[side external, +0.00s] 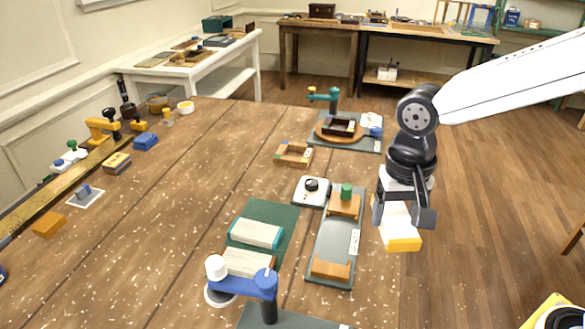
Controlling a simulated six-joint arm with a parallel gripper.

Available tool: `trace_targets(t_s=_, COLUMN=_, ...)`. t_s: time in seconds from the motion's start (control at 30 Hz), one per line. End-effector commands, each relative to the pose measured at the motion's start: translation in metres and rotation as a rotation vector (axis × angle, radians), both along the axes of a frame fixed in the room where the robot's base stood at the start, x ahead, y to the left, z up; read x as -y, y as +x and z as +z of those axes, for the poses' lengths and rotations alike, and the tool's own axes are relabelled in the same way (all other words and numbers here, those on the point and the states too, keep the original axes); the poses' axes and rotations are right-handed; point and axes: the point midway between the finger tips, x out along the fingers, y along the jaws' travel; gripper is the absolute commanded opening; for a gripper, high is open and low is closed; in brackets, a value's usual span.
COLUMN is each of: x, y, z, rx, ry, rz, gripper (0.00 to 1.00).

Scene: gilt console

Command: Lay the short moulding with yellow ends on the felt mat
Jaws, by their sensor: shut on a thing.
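My gripper (402,214) is at the right, pointing down, with its jaws shut on the short moulding (399,228). The moulding is a pale block, and its near end is yellow; its far end is hidden by the gripper. It is held in the air around the table's right edge. The dark green felt mat (286,212) lies on the table to the left of my gripper. A pale moulding with teal ends (256,233) lies on the mat. Another pale moulding (248,262) lies nearer the camera, at the mat's near part.
Between mat and gripper lies a grey plate (333,240) with two wooden blocks and a green knob. A white square with a black dial (311,191) sits behind it. A blue-armed fixture (266,286) stands in front of the mat.

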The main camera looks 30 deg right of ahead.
Motion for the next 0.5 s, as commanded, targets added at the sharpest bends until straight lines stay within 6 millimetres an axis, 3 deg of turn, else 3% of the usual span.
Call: trace_targets(t_s=0.5, x=-0.024, y=0.063, z=0.001, rx=0.000, ry=0.000, rz=0.566, gripper=0.13)
